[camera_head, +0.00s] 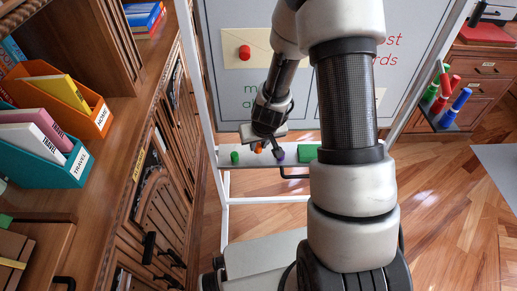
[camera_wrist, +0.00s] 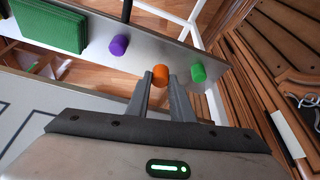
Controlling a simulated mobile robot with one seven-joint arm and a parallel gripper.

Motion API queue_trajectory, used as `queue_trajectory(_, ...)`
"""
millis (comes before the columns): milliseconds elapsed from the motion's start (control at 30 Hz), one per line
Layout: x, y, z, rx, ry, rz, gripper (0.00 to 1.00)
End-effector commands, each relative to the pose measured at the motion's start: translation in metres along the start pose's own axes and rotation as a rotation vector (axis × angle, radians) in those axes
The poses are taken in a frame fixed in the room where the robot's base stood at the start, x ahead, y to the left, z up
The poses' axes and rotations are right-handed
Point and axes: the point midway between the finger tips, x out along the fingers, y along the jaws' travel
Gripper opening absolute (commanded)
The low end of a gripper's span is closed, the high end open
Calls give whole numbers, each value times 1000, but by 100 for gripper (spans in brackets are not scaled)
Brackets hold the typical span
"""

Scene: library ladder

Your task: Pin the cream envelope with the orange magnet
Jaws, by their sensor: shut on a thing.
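The orange magnet (camera_wrist: 161,73) is between the fingertips of my gripper (camera_wrist: 161,82), which is shut on it, at the whiteboard's ledge (camera_wrist: 150,58). In the head view the orange magnet (camera_head: 258,149) shows small under my gripper (camera_head: 262,147). A cream sheet that looks like an envelope (camera_head: 245,48) is on the board's upper left, with a red magnet (camera_head: 244,52) on it. Another cream piece (camera_head: 380,95) shows at the right of my arm, mostly hidden by it. I cannot tell which is the task's envelope.
On the ledge, a green magnet (camera_wrist: 198,72) sits beside the orange one, and a purple magnet (camera_wrist: 119,45) and green block (camera_wrist: 45,25) are on the other side. A wooden bookcase (camera_head: 125,120) stands at left. Markers (camera_head: 446,90) are in a holder at right.

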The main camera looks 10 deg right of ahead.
Motion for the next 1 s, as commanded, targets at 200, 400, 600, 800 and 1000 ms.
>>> queue_trajectory(200,-42,-1,-17,-3,1,-1,3)
queue_trajectory(400,-58,-1,-23,-1,-1,-1,3)
queue_trajectory(600,-65,0,-26,1,-1,-1,3)
queue_trajectory(800,-72,0,-30,0,-1,0,3)
queue_trajectory(1000,-80,0,-33,-1,-1,-1,3)
